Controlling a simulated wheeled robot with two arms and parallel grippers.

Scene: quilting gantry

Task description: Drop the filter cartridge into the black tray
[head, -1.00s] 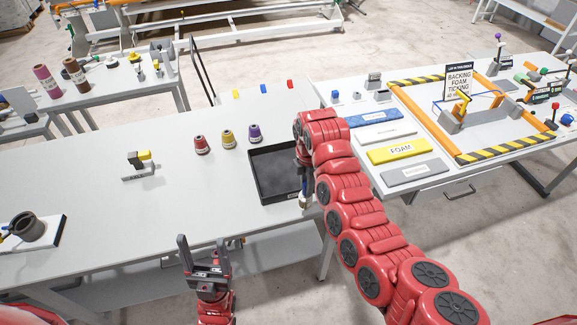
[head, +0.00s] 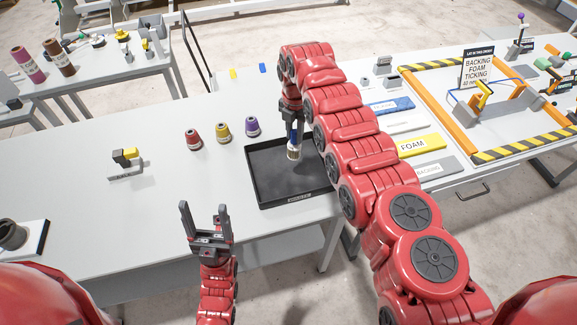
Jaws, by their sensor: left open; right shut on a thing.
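The black tray (head: 268,188) lies on the grey table, to the right of its middle. My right gripper (head: 294,138) points down over the tray and is shut on the filter cartridge (head: 293,152), a small white piece with a tan lower end. The cartridge hangs upright over the tray's inside; its upper part is hidden by the fingers, and its exact height above the tray floor is hard to tell.
A yellow-black device (head: 126,158) stands further left. A foam sample board (head: 412,146) lies right of my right arm. The table's left middle is clear.

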